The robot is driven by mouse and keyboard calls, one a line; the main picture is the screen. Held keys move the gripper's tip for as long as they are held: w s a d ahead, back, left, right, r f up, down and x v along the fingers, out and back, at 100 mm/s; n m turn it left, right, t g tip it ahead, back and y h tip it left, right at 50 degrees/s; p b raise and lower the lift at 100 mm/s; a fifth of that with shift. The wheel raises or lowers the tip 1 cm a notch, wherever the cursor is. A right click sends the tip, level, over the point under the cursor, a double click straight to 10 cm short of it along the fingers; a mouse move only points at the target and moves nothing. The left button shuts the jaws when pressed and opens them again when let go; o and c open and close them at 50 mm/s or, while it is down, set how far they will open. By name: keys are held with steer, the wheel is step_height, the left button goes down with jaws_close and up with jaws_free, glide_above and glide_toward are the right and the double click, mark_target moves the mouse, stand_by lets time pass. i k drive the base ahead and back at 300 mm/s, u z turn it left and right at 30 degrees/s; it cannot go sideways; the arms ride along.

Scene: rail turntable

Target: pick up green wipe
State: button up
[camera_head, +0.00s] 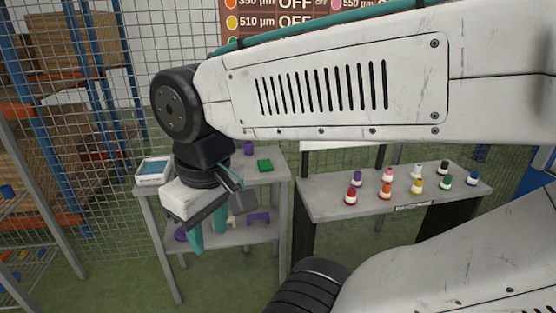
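The green wipe (265,165) is a small flat green piece lying on the top of a grey shelf table (278,178), right of its middle. My gripper (209,233) hangs in front of this table, left of and lower in the picture than the wipe. Its two teal fingers point down and stand apart, with nothing seen between them. The gripper and wrist hide part of the table top and its lower shelf. The wipe is in plain view and the gripper does not touch it.
A white-and-blue box (154,172) stands at the table's left end. A purple item (248,148) is behind the wipe. Purple pieces (258,217) lie on the lower shelf. A second table (325,182) at right holds several coloured bottles. A wire mesh fence (180,50) stands behind.

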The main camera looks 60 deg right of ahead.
mark_target(264, 165)
steer(key=z, duration=0.8)
steer(key=i, duration=0.9)
steer(key=z, duration=0.8)
